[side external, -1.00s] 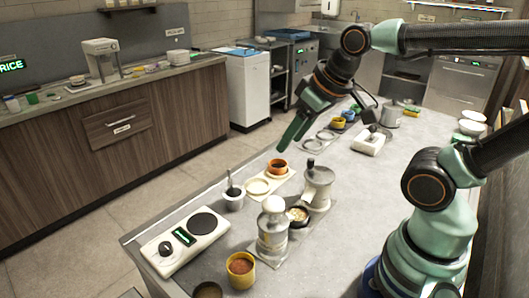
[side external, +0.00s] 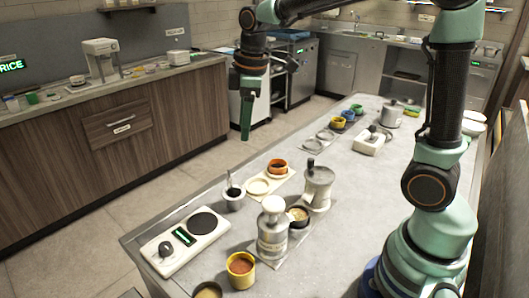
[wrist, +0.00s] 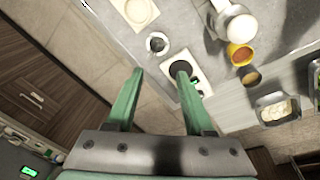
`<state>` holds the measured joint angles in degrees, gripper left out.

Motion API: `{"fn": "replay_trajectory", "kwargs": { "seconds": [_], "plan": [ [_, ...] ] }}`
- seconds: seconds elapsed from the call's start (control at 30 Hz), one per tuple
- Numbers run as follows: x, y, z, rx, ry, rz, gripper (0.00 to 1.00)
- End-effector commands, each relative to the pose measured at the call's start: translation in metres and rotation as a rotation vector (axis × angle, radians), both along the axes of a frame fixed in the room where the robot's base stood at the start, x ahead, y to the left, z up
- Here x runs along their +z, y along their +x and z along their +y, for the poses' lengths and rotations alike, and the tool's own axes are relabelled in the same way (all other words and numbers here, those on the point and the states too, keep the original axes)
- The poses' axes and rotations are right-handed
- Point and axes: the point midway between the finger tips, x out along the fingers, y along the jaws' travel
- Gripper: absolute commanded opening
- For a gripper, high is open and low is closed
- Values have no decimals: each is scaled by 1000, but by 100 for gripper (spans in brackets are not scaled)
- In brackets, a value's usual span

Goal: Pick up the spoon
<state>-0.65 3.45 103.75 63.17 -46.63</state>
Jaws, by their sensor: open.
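My gripper (side external: 246,136) hangs in the air above and behind the cup, fingers pointing down, clear of everything. In the wrist view its two green fingers (wrist: 158,69) are apart with nothing between them, and the cup lies just beyond their tips. How deep the spoon sits is hidden by the cup.
A scale with a dark round plate (side external: 202,223) stands front left of the cup. A board with an orange cup (side external: 278,167) is to its right. A pepper-mill-like grey pot (side external: 318,187), a white-topped jar (side external: 273,230) and a yellow cup (side external: 240,269) stand nearby.

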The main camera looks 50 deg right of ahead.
Motion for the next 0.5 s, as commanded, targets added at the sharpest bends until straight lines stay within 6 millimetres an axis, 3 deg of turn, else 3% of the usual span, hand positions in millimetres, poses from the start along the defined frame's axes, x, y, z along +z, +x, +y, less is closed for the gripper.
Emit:
{"fn": "replay_trajectory", "kwargs": {
  "seconds": [0.2,0.5],
  "plan": [
    [-36,40,2,263,-31,108,53],
    [-63,60,3,430,-37,168,53]
  ]
}}
